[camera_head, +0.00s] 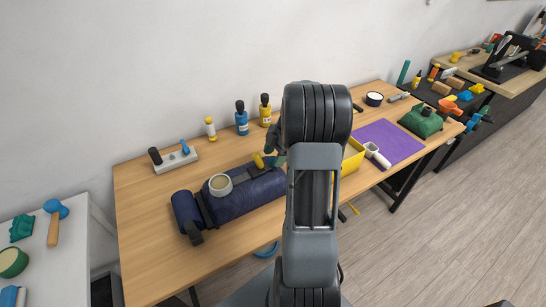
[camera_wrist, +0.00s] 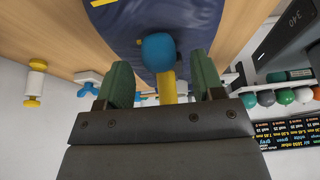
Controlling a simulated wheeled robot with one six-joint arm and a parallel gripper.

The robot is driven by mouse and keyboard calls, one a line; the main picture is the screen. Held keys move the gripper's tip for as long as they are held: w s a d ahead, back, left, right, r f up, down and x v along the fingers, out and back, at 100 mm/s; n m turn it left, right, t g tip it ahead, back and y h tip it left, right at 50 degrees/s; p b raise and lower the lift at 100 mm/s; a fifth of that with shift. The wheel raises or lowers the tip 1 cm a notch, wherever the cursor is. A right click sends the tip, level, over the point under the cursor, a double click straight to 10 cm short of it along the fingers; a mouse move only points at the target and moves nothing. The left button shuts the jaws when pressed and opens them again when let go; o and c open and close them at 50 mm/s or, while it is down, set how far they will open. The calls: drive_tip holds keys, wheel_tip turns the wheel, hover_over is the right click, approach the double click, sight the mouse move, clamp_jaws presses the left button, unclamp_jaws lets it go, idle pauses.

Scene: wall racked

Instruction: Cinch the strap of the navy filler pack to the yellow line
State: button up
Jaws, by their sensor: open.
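The navy filler pack (camera_head: 245,196) lies on the wooden table, with a dark strap band (camera_head: 206,209) around its left part and a dark piece (camera_head: 195,234) hanging at its front. The pack also fills the top of the wrist view (camera_wrist: 198,22), with a yellow mark (camera_wrist: 103,3) at its edge. My gripper (camera_wrist: 162,70) is open, its green fingers apart near the pack's right end. A blue knob (camera_wrist: 158,48) on a yellow shaft (camera_wrist: 168,88) shows between the fingers; I cannot tell if they touch. My arm hides the pack's right end in the head view.
A pale cup-like round (camera_head: 220,185) sits on the pack. Blue (camera_head: 241,121) and yellow (camera_head: 265,112) bottles and a white block (camera_head: 174,159) stand behind. A yellow bin (camera_head: 352,157) and purple mat (camera_head: 387,142) lie to the right. Bare table lies in front of the pack.

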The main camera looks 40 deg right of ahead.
drive_tip(key=shift+a+f, duration=0.3)
drive_tip(key=shift+f, duration=0.35)
